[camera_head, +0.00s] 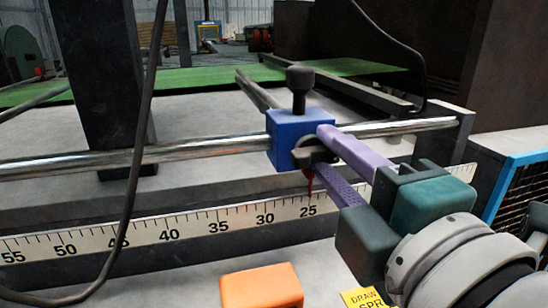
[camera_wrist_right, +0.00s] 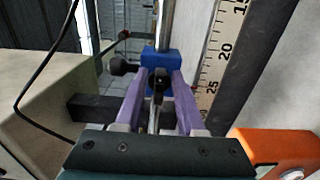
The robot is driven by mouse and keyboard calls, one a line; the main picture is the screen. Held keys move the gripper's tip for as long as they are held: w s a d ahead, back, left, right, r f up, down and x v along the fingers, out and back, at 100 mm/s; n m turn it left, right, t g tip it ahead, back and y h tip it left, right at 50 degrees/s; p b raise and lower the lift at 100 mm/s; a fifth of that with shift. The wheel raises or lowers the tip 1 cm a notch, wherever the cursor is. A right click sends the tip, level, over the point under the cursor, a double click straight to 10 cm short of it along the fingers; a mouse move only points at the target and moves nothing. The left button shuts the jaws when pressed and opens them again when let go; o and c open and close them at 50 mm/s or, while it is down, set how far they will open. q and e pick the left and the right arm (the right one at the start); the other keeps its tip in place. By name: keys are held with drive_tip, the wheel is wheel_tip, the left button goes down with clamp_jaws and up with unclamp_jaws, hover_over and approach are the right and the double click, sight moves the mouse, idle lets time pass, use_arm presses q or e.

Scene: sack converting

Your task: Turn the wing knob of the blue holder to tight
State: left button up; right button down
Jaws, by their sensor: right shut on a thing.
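The blue holder (camera_head: 287,133) sits on a shiny horizontal rail, with a black round-topped post standing up from it. Its dark wing knob (camera_head: 313,154) is on the front face, partly hidden by my fingers. My right gripper (camera_head: 325,160) comes in from the lower right, its two purple fingers on either side of the knob and shut on it. In the right wrist view the blue holder (camera_wrist_right: 158,60) lies beyond the fingertips, and the wing knob (camera_wrist_right: 160,76) shows between them. My left gripper is out of view.
A ruler scale (camera_head: 170,232) runs along the bar below the rail (camera_head: 200,150). An orange block (camera_head: 262,287) and a yellow label (camera_head: 364,298) are in front. A black cable (camera_head: 135,180) hangs at left. A blue-framed grille (camera_head: 515,195) stands at right.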

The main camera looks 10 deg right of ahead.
idle(0.5)
drive_tip(key=c, duration=0.9)
unclamp_jaws()
drive_tip(key=shift+o, duration=0.2)
drive_tip(key=s+b, duration=0.4)
drive_tip(key=s, duration=0.6)
drive_tip(key=shift+d, duration=0.15)
